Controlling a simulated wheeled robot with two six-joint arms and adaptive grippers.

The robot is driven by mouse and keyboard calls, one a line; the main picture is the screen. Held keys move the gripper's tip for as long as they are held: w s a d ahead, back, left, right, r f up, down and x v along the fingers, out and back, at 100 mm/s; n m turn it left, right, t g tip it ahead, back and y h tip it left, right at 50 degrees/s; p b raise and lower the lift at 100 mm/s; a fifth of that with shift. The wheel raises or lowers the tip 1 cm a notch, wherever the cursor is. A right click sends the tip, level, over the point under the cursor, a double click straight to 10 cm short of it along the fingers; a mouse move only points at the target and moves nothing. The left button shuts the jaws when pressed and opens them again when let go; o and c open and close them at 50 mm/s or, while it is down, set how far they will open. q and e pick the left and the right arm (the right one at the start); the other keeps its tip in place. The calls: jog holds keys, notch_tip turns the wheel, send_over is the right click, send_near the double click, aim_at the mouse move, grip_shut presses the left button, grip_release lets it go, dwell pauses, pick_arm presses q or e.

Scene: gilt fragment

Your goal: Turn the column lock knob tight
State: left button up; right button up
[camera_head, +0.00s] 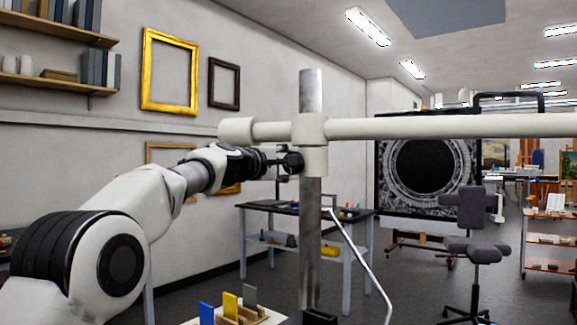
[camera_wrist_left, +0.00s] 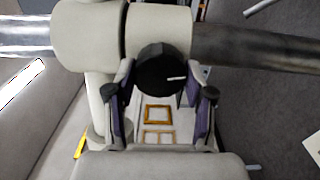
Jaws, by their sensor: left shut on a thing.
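The column lock knob (camera_wrist_left: 160,66) is a round black knob with a white line on its face, on the pale clamp collar (camera_head: 314,130) of the metal column (camera_head: 311,90). The line points right in the left wrist view. My left gripper (camera_head: 284,161) reaches the knob from the left in the head view. In the wrist view my left gripper (camera_wrist_left: 161,92) has one finger on each side of the knob and is shut on it. The finger contacts are partly hidden. My right gripper is not in view.
A long pale crossbar (camera_head: 430,127) runs right from the collar. Behind stand a dark-topped worktable (camera_head: 260,207), a large dark round picture (camera_head: 425,165) and a grey chair (camera_head: 474,245). A low surface with coloured blocks (camera_head: 231,306) is at the bottom.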

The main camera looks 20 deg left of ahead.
pick_arm(q)
jog(key=shift+a+r, duration=0.1)
jog(key=shift+r, duration=0.1)
jog(key=o, duration=1.1)
jog(key=shift+o, duration=0.3)
jog(key=shift+w+f, duration=0.15)
jog(key=shift+w, duration=0.05)
jog(key=shift+s, duration=0.1)
jog(key=v, duration=1.1)
jog(key=shift+s, duration=0.4)
jog(key=shift+a, duration=0.1)
